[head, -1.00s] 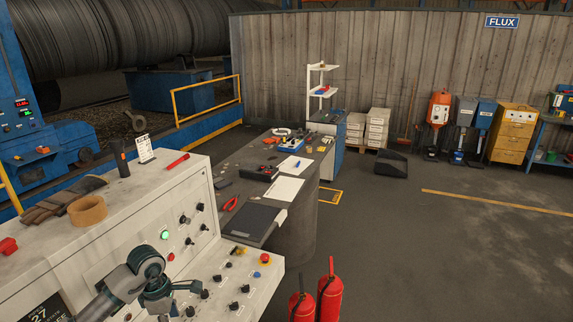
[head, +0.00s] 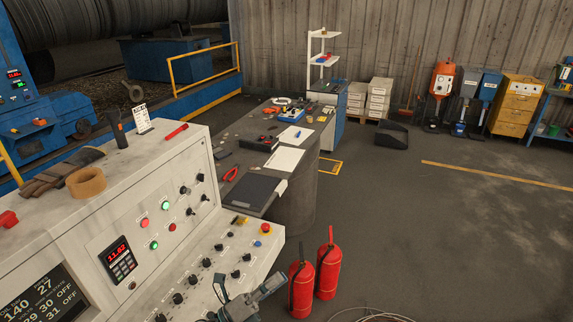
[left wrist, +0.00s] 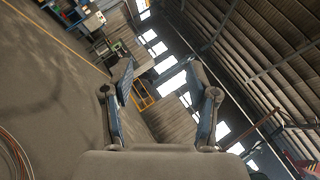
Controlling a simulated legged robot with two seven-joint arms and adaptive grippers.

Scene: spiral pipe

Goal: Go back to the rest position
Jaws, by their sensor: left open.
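My left gripper (head: 247,292) is at the bottom of the head view, in front of the lower ledge of the control console (head: 205,255). Its fingers are spread apart and hold nothing. In the left wrist view the open fingers (left wrist: 160,75) have only distant floor, wall and roof behind them. The console shows black knobs, lit green buttons (head: 154,245), a red emergency button (head: 265,229) and a keypad with a red display (head: 120,259). The rest of my left arm is mostly cut off by the frame. My right gripper does not show.
Two red fire extinguishers (head: 328,264) stand on the floor right of the console. A tape roll (head: 87,182) lies on the console top. A dark worktable (head: 309,185) with tools stands behind. A thin coil (head: 370,313) lies on the floor. The floor at right is open.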

